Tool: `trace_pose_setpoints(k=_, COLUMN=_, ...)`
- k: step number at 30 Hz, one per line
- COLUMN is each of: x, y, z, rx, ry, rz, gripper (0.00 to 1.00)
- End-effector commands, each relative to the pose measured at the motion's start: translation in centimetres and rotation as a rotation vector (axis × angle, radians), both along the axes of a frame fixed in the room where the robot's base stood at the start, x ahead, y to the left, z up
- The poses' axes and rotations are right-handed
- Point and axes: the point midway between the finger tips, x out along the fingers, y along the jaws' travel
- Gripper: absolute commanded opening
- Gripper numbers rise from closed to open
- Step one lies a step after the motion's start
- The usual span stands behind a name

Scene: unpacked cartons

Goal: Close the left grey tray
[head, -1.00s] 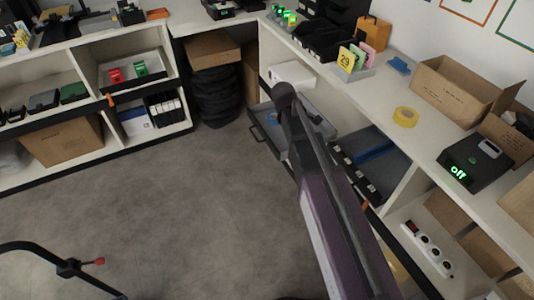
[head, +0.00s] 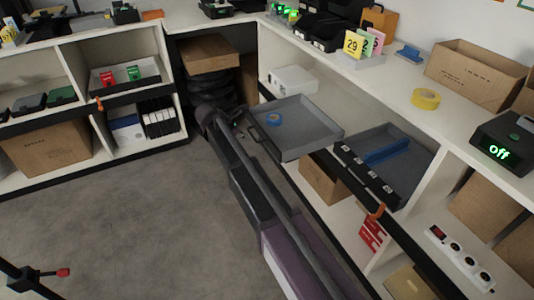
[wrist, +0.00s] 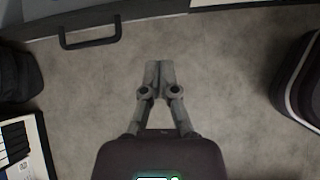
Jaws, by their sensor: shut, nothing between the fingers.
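The left grey tray (head: 322,133) is pulled out of the right-hand shelf unit, with a blue ring (head: 273,119) lying in it. In the wrist view its front edge and dark bar handle (wrist: 92,42) show at the upper left. My gripper (wrist: 159,64) is shut and empty, over bare floor in that view. Its fingertips are to the right of the handle and a little below it, apart from it in the picture. In the head view my arm's end is left of the tray, and the fingers cannot be made out.
A second grey tray (head: 408,178) holding a blue bar (head: 386,152) sits to the right. Stacked black tyres (head: 212,92) stand in the corner, under a carton (head: 208,55). A left shelf unit (head: 72,112) holds boxes and binders.

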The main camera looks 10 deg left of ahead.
Motion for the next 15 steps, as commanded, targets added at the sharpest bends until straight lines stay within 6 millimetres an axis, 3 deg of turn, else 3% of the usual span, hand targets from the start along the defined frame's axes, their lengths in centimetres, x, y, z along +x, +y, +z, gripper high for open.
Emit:
trace_pose_setpoints(k=1, x=0.2, y=0.9, z=-1.0, rx=-0.015, ry=0.006, rz=0.022, gripper=0.00)
trace_pose_setpoints(k=5, x=0.3, y=2.0, z=-1.3, rx=-0.040, ry=0.015, rz=0.058, gripper=0.00)
trace_pose_setpoints(k=15, x=0.3, y=2.3, z=-1.2, rx=-0.049, ry=0.018, rz=0.069, gripper=0.00)
